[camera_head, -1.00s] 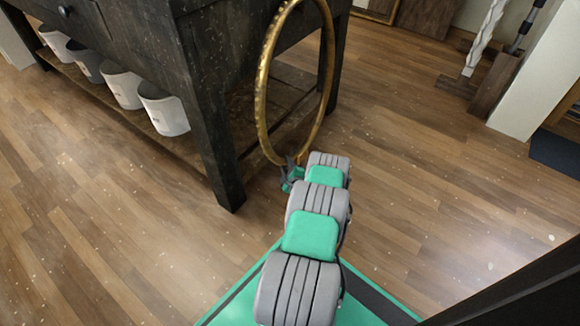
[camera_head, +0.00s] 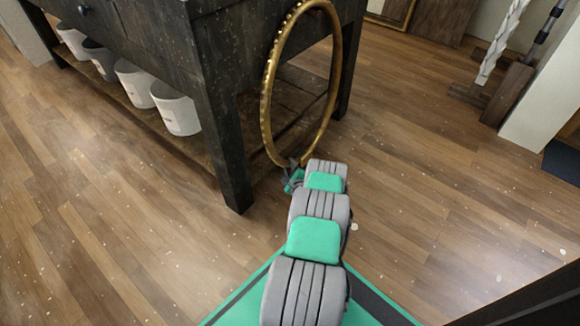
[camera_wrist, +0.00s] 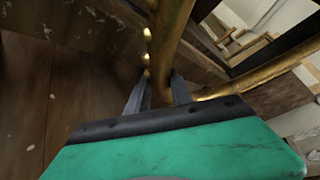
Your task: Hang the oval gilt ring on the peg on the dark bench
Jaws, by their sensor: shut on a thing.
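The oval gilt ring (camera_head: 268,95) stands nearly upright beside the end of the dark bench (camera_head: 180,50), with its beaded edge on the left. My gripper (camera_head: 293,168) is shut on the ring's lower end. In the wrist view, my gripper (camera_wrist: 160,88) has its two grey fingers on either side of the gilt ring (camera_wrist: 167,40). The ring's top is close to the upper edge of the head view, in front of the bench end. I cannot clearly make out the peg, or tell whether the ring touches it.
White buckets (camera_head: 176,110) and a dark one stand on the bench's low shelf. The bench's near leg (camera_head: 228,165) is left of my arm. A white twisted post (camera_head: 500,40) and wooden blocks stand at the upper right. The wooden floor (camera_head: 440,160) is clear on the right.

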